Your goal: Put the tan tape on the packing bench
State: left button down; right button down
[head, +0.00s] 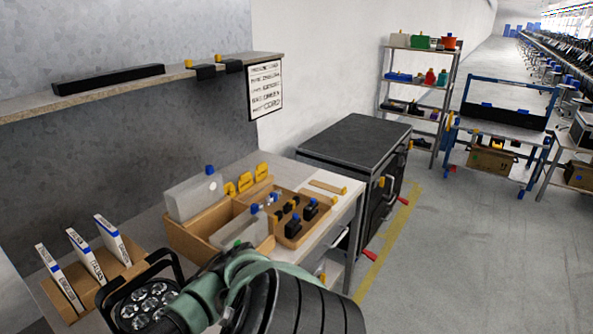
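I cannot make out a roll of tan tape for certain in the head view. A flat tan strip with a yellow end (327,187) lies on the near bench (347,207), right of the wooden organiser. I cannot tell whether this bench is the packing bench. A teal and black arm-like part, which seems to be mine, fills the bottom middle and hides part of the bench front. No fingertips show clearly, so I cannot see whether a gripper there is open or shut. No left gripper shows.
A black lamp with round lenses (147,306) is at the bottom left, beside upright white-and-blue boxes (86,255). The organiser (195,243) holds small items. A black case (355,142), shelf rack (416,84) and blue-framed cart (497,131) stand beyond.

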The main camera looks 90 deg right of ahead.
aim_at(336, 179)
jog(key=l+z, duration=0.75)
jog(key=l, duration=0.2)
jog(key=l+z, duration=0.4)
jog(key=i+l+z, duration=0.15)
jog(key=l+z, duration=0.2)
jog(key=l, duration=0.15)
jog(key=i+l, duration=0.15)
jog(key=l, duration=0.2)
jog(key=i+l, duration=0.1)
jog(key=l, duration=0.25)
jog(key=i+l+z, duration=0.1)
jog(key=l, duration=0.25)
jog(key=i+l, duration=0.15)
jog(key=l, duration=0.2)
jog(key=i+l, duration=0.15)
jog(key=l, duration=0.2)
jog(key=i+l, duration=0.15)
jog(key=l, duration=0.2)
jog(key=z, duration=0.05)
